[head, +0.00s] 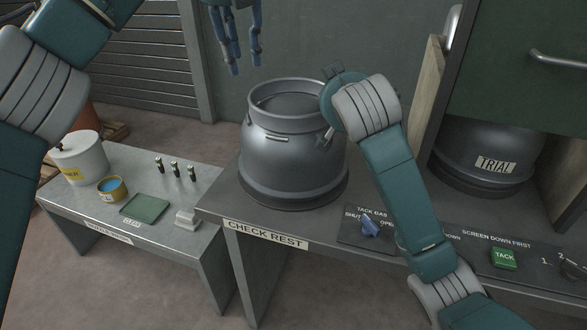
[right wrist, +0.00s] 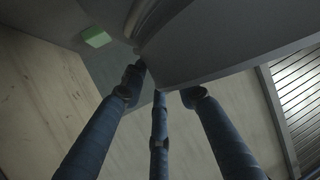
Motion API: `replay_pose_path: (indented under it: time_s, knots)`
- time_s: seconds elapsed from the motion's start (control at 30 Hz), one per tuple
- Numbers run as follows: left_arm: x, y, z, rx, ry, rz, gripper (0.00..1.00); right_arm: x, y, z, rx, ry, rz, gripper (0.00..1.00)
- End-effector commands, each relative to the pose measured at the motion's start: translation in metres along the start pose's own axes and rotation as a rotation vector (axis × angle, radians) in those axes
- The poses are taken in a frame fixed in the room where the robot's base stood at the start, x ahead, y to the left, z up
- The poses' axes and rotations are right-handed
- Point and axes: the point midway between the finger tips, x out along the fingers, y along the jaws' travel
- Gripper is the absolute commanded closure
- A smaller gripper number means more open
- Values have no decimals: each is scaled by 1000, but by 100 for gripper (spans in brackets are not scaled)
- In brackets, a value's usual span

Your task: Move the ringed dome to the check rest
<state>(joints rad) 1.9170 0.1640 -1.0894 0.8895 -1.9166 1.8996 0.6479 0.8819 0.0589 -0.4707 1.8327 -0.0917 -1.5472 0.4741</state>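A dark grey metal dome (head: 290,160) with a raised neck ring and a wide base ring stands upright on the check rest (head: 211,203). A second dark grey dome (head: 465,150), labelled TRIAL, sits at the right; its upper part is hidden by a green screen. My left gripper (head: 246,67) hangs open and empty, above and behind the first dome. My right gripper (head: 325,140) is at that dome's right upper side, largely hidden by its wrist. In the right wrist view its blue fingers (right wrist: 161,88) reach to a dark grey surface; contact and grip are unclear.
A low metal table (head: 195,220) at left holds a white tub (head: 80,158), a yellow tin (head: 111,189), a green pad (head: 145,208) and several small pegs. A blue gas knob (head: 370,228) and green TACK button (head: 504,257) are at front right.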

Motion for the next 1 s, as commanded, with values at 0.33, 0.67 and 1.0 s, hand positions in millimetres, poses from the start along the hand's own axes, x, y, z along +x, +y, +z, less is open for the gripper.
replay_pose_path:
  time_s: [0.33, 0.67, 1.0]
  knots:
    - [-1, 0, 0, 1, 0, 0, 70, -59, -1, -1, 2, 5, -5, 70]
    - [-1, 0, 0, 1, 0, -1, 70, -112, 0, -1, 1, 3, -1, 70]
    - [-1, 0, 0, 1, 0, -1, 70, -119, 0, 0, 0, 1, 0, 70]
